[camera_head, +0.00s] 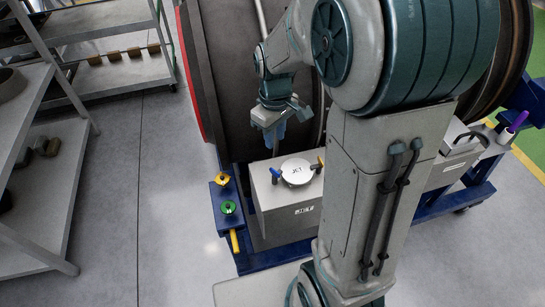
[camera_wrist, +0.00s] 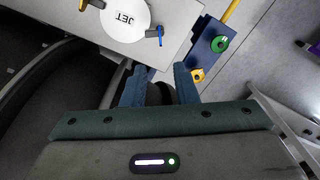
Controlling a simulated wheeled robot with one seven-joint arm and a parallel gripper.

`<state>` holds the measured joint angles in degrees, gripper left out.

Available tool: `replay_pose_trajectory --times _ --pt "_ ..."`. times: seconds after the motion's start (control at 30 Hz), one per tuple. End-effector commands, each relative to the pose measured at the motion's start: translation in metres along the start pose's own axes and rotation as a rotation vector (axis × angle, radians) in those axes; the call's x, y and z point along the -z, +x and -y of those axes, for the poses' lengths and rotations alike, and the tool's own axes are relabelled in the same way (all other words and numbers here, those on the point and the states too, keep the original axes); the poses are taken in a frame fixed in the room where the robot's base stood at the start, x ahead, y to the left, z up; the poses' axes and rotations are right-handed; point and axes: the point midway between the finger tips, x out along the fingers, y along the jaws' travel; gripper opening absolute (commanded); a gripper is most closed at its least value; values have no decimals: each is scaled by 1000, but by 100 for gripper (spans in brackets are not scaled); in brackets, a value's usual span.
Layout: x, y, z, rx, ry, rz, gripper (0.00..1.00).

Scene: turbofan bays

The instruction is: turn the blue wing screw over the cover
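The round white cover marked JET (camera_head: 297,171) lies on top of a grey box (camera_head: 290,215); it also shows at the top of the wrist view (camera_wrist: 126,18). The blue wing screw (camera_head: 275,173) sits at the cover's left edge in the head view, and at its right edge in the wrist view (camera_wrist: 154,35). A yellow wing screw (camera_head: 319,165) is at the opposite edge. My gripper (camera_head: 275,140) is above and behind the box in the head view. In the wrist view its blue fingers (camera_wrist: 159,70) are apart with nothing between them, short of the blue screw.
A blue bracket (camera_head: 214,195) beside the box carries a yellow knob (camera_head: 222,180), a green knob (camera_head: 228,207) and a yellow handle (camera_head: 234,241). The dark engine casing (camera_head: 227,70) stands behind. Grey shelves (camera_head: 52,190) are at left, with clear floor between.

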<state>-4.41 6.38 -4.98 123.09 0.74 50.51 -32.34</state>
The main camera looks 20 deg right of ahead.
Motion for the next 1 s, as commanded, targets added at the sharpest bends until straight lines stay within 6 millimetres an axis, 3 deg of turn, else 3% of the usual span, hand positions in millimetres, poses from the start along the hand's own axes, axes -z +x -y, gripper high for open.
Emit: replay_pose_trajectory --times 0.6,0.8,1.0 --pt "-2 105 0 3 0 6 26" --pt "-1 127 0 2 2 3 26" --pt "-1 135 0 0 1 1 26"
